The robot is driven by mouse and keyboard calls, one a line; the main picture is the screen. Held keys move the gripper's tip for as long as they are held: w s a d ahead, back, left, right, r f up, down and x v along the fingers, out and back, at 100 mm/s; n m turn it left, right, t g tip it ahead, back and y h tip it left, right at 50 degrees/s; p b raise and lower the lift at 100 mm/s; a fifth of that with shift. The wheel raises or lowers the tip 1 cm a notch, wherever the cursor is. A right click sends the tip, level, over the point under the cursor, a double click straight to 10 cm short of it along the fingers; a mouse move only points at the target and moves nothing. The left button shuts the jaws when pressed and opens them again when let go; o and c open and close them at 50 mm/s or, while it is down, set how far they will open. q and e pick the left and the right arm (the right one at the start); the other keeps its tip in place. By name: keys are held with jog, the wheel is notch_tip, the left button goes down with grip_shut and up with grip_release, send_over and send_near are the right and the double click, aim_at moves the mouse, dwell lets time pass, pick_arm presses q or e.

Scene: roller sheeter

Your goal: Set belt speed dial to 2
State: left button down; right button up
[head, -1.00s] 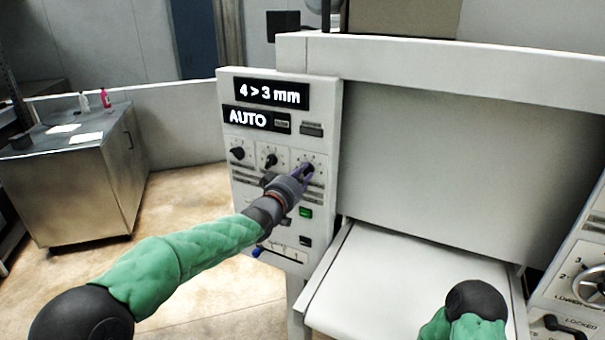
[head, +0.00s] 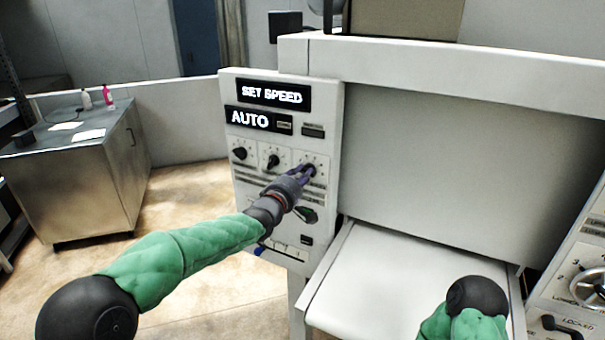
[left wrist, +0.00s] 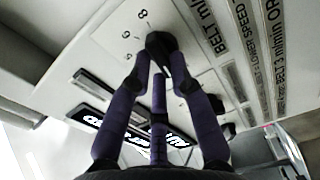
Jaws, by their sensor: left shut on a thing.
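The belt speed dial (head: 311,169) is a small black knob at the right end of a row of three on the white control panel (head: 322,215). My left gripper (head: 303,173), with purple fingers, is shut on this knob. In the left wrist view the dark knob (left wrist: 160,42) sits between the fingertips (left wrist: 158,62). Printed scale numbers and a label reading "BELT m/min" show beside it. Which number the knob points to cannot be told, as the fingers cover part of it. The upper display (head: 272,94) reads "SET SPEED". My right gripper is out of view.
Two other black knobs (head: 239,153) (head: 272,161) sit left of the held one. The lower display (head: 250,119) reads "AUTO". The white conveyor bed (head: 380,285) extends at right. A metal cabinet (head: 95,190) stands far left.

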pick_arm(q)
jog(key=shift+f+n+p, duration=0.2)
jog(key=shift+n+p, duration=0.15)
jog(key=shift+n, duration=1.55)
jog(key=c, duration=1.1)
grip_release()
jog(key=shift+r, duration=0.1)
jog(key=v, duration=1.2)
